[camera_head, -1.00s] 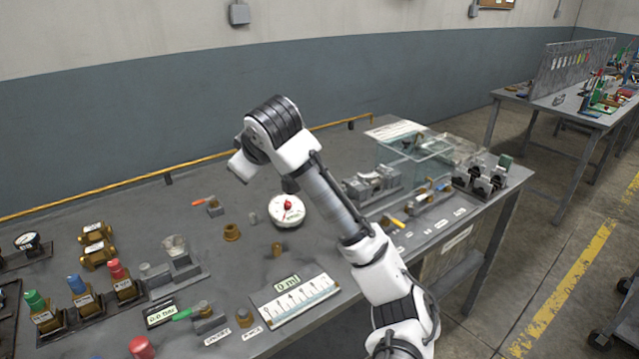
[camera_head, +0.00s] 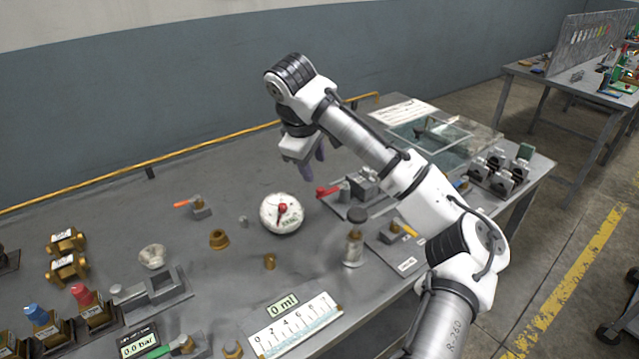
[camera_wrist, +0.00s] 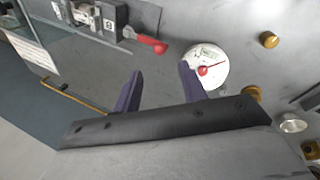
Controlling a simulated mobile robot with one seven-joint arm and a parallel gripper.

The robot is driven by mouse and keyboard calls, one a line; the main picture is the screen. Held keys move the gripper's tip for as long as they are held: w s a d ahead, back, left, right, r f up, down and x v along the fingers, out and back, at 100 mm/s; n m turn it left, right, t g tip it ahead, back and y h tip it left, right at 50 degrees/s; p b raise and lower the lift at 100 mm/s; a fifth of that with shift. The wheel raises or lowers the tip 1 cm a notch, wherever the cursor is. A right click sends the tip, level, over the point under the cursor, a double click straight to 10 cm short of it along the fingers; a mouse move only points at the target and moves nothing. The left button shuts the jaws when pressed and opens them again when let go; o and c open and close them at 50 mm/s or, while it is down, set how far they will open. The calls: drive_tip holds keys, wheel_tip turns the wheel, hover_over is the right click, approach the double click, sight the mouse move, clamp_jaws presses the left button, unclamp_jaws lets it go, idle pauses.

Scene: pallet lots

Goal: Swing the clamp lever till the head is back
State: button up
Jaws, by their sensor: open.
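The clamp lever with its red handle (camera_head: 328,190) points left from a grey metal fixture (camera_head: 364,186) on the bench, partly behind my forearm. The wrist view shows the red handle (camera_wrist: 150,43) and the metal fixture (camera_wrist: 97,17) at the top; I cannot tell the head's position clearly. My gripper (camera_head: 313,165) is open and empty, hanging above the bench just behind and left of the red handle. In the wrist view its two purple fingers (camera_wrist: 160,80) stand apart, with bare bench between them, and the handle lies beyond their tips.
A round white dial with a red pointer (camera_head: 282,214) sits left of the handle. A capped bottle (camera_head: 354,238) and a yellow-handled fixture (camera_head: 399,232) stand in front. A clear glass-like box (camera_head: 440,140) is behind. Brass pieces (camera_head: 219,239) and an orange-handled valve (camera_head: 197,207) lie left.

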sight(320, 188)
drive_tip(key=p+x, duration=0.1)
drive_tip(key=x, duration=0.8)
drive_tip(key=shift+r, duration=0.1)
clamp_jaws()
